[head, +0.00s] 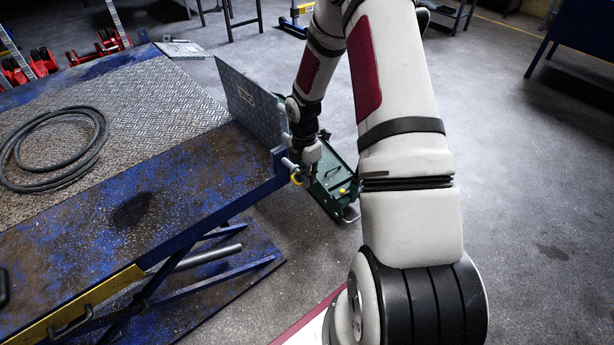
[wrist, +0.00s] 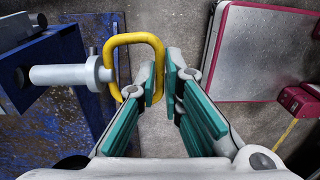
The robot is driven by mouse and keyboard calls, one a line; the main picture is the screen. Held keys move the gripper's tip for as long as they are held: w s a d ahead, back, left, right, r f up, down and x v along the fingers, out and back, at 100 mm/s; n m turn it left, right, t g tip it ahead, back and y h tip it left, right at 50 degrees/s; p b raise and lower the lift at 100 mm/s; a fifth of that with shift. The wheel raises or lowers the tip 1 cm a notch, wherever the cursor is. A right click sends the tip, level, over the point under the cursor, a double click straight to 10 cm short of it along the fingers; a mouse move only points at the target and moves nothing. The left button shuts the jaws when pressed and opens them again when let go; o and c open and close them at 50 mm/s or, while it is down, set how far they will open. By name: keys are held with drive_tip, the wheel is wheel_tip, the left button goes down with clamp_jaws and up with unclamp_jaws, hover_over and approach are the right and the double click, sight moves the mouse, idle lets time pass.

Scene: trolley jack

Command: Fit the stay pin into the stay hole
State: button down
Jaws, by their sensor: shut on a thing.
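The stay pin (wrist: 72,75) is a light grey rod with a collar and a yellow loop handle (wrist: 135,40). My gripper (wrist: 160,80) has its teal-padded fingers closed around the right side of the loop. The pin points left, with its far end right at the blue bracket (wrist: 45,65); I cannot tell whether the tip is inside the stay hole. In the head view, the pin (head: 288,163) and yellow loop are small beside the blue lift's corner, with my gripper (head: 310,160) at their right.
An upright tread-plate flap (head: 250,103) stands at the blue lift's edge. A black hose (head: 95,150) lies coiled on the platform (head: 160,110). A green case (head: 333,180) lies below my gripper. Grey floor at the right is clear.

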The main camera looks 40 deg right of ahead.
sight(299, 170)
drive_tip(key=shift+t+p, duration=0.3)
drive_tip(key=shift+p, duration=0.35)
idle(1.4)
drive_tip(key=shift+w+b, duration=0.8)
drive_tip(key=shift+w, duration=0.95)
drive_tip(key=c, duration=1.6)
unclamp_jaws()
drive_tip(key=shift+c, duration=0.2)
wheel_tip(299, 170, up, 12)
drive_tip(key=shift+c, duration=0.6)
